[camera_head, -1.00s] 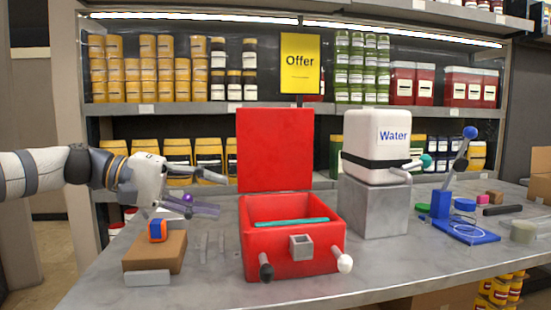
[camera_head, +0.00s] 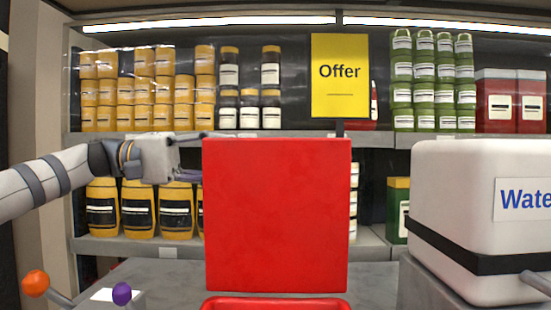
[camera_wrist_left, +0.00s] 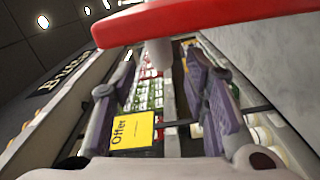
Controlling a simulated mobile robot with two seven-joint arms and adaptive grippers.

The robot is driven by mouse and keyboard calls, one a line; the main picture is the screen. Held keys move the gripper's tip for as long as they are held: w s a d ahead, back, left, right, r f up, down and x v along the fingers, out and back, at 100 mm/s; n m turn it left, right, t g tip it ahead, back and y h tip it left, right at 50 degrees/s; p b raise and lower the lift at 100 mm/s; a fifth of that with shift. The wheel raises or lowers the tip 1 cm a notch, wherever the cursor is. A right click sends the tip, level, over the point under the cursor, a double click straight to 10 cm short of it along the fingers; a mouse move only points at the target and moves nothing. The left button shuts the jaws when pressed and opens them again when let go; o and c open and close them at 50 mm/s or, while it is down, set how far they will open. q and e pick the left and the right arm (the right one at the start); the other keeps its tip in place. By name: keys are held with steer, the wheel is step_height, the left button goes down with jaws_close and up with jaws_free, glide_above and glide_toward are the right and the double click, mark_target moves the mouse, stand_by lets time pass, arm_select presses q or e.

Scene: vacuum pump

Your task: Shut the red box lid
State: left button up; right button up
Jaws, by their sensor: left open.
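The red box lid (camera_head: 276,215) stands upright and open in the middle of the head view. Only the back rim of the red box (camera_head: 276,303) shows below it; the rest of the box is out of frame. My left gripper (camera_head: 203,138) is at the lid's upper left corner, with one finger level with the top edge. The lid may hide the other finger; contact cannot be told. In the left wrist view my left gripper (camera_wrist_left: 160,62) has its fingers apart with nothing between them, and the lid (camera_wrist_left: 215,22) crosses the top. My right gripper is not in view.
A white Water container (camera_head: 470,205) stands on a grey block (camera_head: 425,290) to the right of the lid. Shelves with yellow tubs (camera_head: 175,212) and an Offer sign (camera_head: 340,75) are behind. An orange ball (camera_head: 35,283) and a purple ball (camera_head: 121,293) show at lower left.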

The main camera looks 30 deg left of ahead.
mark_target(271, 159)
arm_select(q)
steer(key=x, duration=0.8)
steer(key=shift+w+d+f, duration=0.1)
steer(key=shift+w+d, duration=0.05)
steer(key=shift+w, duration=0.1)
jaws_close()
